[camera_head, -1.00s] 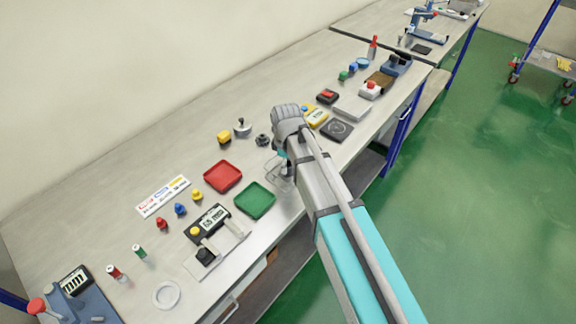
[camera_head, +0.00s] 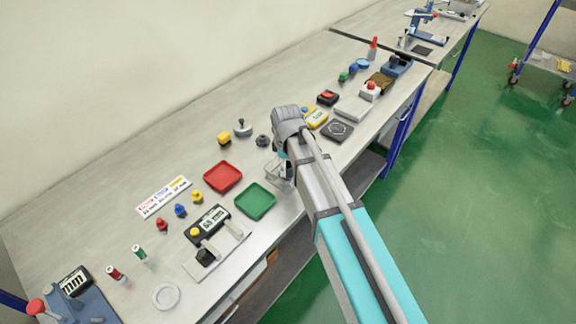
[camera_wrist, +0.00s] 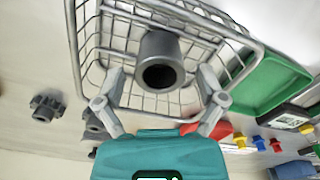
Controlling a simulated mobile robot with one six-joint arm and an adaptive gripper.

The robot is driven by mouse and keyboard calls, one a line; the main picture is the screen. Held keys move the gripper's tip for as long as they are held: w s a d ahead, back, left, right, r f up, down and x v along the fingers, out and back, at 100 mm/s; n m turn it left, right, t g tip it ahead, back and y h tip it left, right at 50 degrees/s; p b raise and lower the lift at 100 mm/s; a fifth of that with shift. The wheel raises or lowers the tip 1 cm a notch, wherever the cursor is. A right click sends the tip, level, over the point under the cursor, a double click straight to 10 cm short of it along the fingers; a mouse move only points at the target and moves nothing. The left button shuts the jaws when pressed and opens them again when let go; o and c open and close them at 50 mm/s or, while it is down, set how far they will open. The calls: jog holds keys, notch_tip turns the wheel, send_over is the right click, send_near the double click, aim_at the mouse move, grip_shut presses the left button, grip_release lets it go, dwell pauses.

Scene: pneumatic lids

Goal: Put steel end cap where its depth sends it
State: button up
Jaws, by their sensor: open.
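In the wrist view a dark grey hollow cylinder, which looks like the steel end cap (camera_wrist: 160,45), shows in a wire basket (camera_wrist: 72,35) with its round opening toward the camera. My gripper (camera_wrist: 161,74) is open, with one finger on each side of the cap; I cannot tell whether they touch it. In the head view my arm hides the gripper and the cap, and part of the basket (camera_head: 277,175) shows beside it. A depth gauge with a display (camera_head: 209,222) lies left of the basket.
A green tray (camera_head: 255,201) and a red tray (camera_head: 222,176) lie left of the basket. Red (camera_head: 161,224), blue (camera_head: 180,210) and yellow (camera_head: 197,196) pieces stand near the card. A grey knobbed part (camera_head: 263,140) is behind my arm. The bench's back left is clear.

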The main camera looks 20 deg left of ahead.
jog(key=shift+r, duration=0.1)
notch_tip(320, 180, up, 12)
jog(key=p, duration=1.2)
dwell(0.9)
jog(key=s+d+m, duration=0.2)
jog(key=d+m, duration=0.7)
jog(key=d, duration=0.9)
jog(key=s+d+m, duration=0.3)
jog(key=d+m, duration=0.6)
jog(key=d, duration=1)
jog(key=shift+s+d, duration=0.25)
jog(key=shift+s, duration=0.05)
